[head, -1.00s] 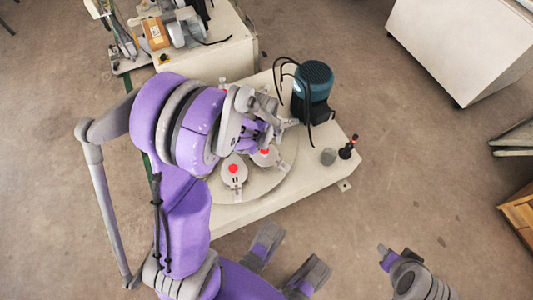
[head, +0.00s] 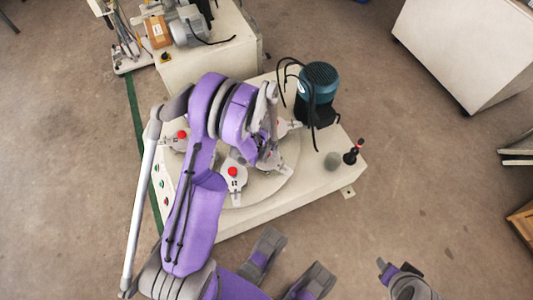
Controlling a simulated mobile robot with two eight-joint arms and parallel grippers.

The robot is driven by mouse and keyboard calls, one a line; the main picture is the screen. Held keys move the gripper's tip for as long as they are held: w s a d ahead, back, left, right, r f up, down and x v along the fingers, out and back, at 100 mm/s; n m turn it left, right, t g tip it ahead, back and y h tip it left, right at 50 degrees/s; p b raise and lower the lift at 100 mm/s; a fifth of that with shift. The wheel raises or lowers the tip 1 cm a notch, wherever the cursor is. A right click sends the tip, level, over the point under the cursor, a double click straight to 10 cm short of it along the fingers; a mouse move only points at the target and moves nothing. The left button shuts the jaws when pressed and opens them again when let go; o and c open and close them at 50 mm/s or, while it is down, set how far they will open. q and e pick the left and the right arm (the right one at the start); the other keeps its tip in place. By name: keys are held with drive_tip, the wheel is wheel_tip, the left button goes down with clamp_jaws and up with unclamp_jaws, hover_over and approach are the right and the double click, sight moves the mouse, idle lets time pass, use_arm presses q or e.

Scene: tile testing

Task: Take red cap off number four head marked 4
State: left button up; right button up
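A round turntable (head: 215,201) on a pale machine base carries several pale heads with red caps. One head (head: 234,184) at the front has a red cap (head: 233,171) and a dark mark too small to read. Another red cap (head: 182,134) shows on a head at the left, partly behind my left arm. My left gripper (head: 270,158) points down over a head at the turntable's right side. The arm covers that head's top, and whether the fingers are open or shut is hidden. My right gripper (head: 384,266) is at the lower right, away from the machine.
A blue-green motor (head: 317,88) with black cables stands behind the turntable, close to my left gripper. Open floor (head: 430,190) lies to the right.

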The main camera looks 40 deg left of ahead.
use_arm(q)
drive_tip(key=shift+w+f, duration=0.1)
drive_tip(key=shift+f, duration=0.45)
clamp_jaws()
